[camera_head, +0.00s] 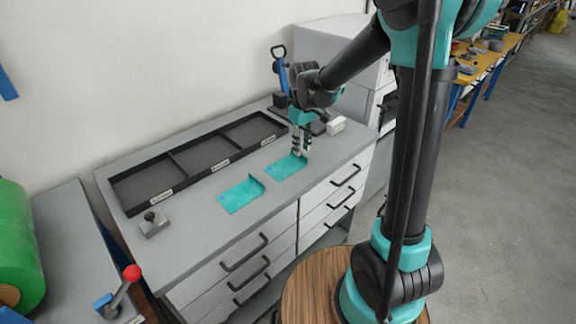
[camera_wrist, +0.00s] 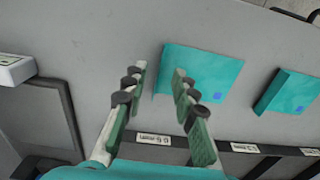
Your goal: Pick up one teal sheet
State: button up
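Two teal sheets, each with a bent-up edge, lie on the grey bench top. The nearer-to-gripper sheet (camera_head: 287,168) is the right one in the head view; it also shows in the wrist view (camera_wrist: 212,72). The other sheet (camera_head: 238,195) lies to its left and shows at the right in the wrist view (camera_wrist: 290,92). Each has a small blue mark. My gripper (camera_head: 300,150) points down at the right sheet's bent edge. In the wrist view its fingers (camera_wrist: 159,73) are apart, with the sheet's edge between them. The right finger covers part of the sheet. Contact cannot be told.
A black tray (camera_head: 207,168) with three labelled compartments lies behind the sheets. A small white box (camera_head: 335,125) stands right of my gripper. A grey metal block (camera_head: 153,224) sits at the bench's left. The bench front beside the sheets is clear.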

aim_at(285, 164)
jog(key=shift+f, duration=1.6)
grip_shut()
jog(key=shift+r, duration=0.1)
